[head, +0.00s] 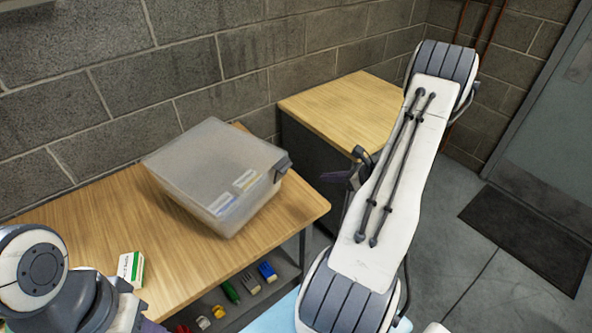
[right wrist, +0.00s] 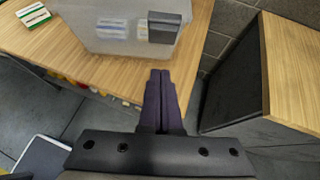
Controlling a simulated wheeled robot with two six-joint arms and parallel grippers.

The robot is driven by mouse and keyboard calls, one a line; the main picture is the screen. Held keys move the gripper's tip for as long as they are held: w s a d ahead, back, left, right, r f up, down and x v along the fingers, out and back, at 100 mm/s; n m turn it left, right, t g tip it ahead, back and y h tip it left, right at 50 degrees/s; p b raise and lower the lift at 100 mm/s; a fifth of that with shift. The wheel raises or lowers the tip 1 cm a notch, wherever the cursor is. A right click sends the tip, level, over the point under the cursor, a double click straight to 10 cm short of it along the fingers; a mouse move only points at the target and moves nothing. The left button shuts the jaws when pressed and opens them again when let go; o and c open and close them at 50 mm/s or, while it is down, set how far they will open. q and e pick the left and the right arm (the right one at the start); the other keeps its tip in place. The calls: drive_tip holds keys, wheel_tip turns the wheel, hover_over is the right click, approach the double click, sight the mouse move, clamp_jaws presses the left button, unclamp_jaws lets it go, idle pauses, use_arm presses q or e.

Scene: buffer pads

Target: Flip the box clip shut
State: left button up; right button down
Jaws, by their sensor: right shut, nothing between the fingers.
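A translucent lidded box (head: 210,180) sits on the wooden table, its lid lying on top. Its dark grey clip (head: 282,167) is on the box's right side; in the right wrist view the clip (right wrist: 163,28) is at the top centre. I cannot tell how far the clip is folded. My right gripper (head: 338,178) is to the right of the box, apart from the clip. In the right wrist view its fingers (right wrist: 161,74) are together and empty, pointing toward the clip. At the lower left, only a purple bit of my left gripper (head: 150,326) shows.
The wooden table (head: 110,215) carries a small green-and-white box (head: 131,267) near its front edge. Several coloured items lie on a shelf below. A wooden-topped cabinet (head: 340,105) stands behind my right arm. A block wall (head: 170,75) runs behind the table.

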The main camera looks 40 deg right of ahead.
drive_tip(key=w+r+p+x, duration=0.1)
drive_tip(key=p+x, duration=0.4)
drive_tip(key=x, duration=0.7)
drive_tip(key=shift+w+r+p, duration=0.4)
drive_tip(key=shift+w, duration=0.1)
